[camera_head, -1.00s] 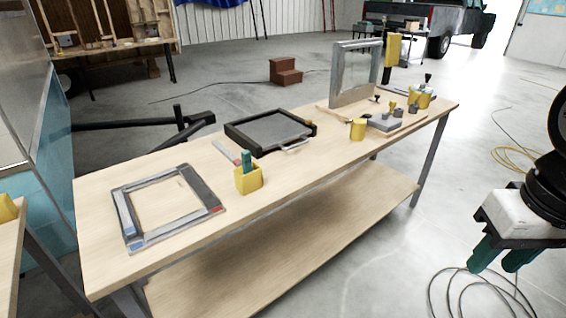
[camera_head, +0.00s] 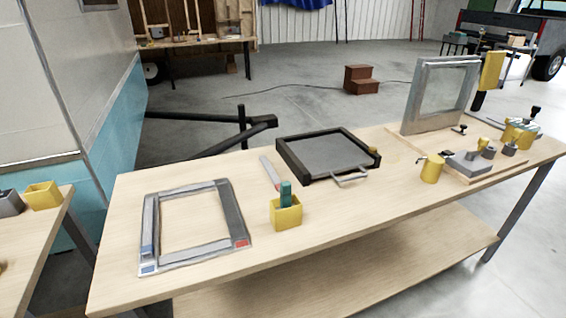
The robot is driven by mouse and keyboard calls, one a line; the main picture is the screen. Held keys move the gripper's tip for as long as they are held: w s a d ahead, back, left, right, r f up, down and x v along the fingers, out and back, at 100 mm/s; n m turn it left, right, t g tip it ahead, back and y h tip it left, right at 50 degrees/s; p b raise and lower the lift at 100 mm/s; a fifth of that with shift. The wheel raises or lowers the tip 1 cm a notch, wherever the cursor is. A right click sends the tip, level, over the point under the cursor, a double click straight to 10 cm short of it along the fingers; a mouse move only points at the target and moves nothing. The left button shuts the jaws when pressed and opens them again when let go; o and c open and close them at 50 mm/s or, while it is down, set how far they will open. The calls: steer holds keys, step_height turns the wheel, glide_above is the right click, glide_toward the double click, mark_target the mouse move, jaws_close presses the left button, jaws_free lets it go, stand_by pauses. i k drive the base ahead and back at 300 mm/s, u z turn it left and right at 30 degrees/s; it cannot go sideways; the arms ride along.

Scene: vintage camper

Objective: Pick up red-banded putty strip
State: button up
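A loose pale grey strip (camera_head: 270,172) lies on the long wooden workbench (camera_head: 330,217), just left of the black-rimmed tray. Its near end looks reddish, but it is small in the picture. A window-like frame (camera_head: 229,212) lies flat to its left. Light strips run along some of the frame's sides, with blue marks at the near left corner. The frame's dark right side has a red mark (camera_head: 241,243) at its near end. My gripper is out of view now.
A yellow holder (camera_head: 286,214) with a teal-handled tool (camera_head: 286,193) stands right in front of the strip. The black-rimmed tray (camera_head: 349,138) is close on its right. A yellow cup (camera_head: 432,169) and an upright framed pane (camera_head: 438,95) stand farther right. Another bench (camera_head: 40,232) is at left.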

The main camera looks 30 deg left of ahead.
mark_target(275, 178)
steer(key=u, duration=0.2)
steer(key=i, duration=0.75)
steer(key=u, duration=0.95)
steer(key=i, duration=0.65)
steer(key=u, duration=0.5)
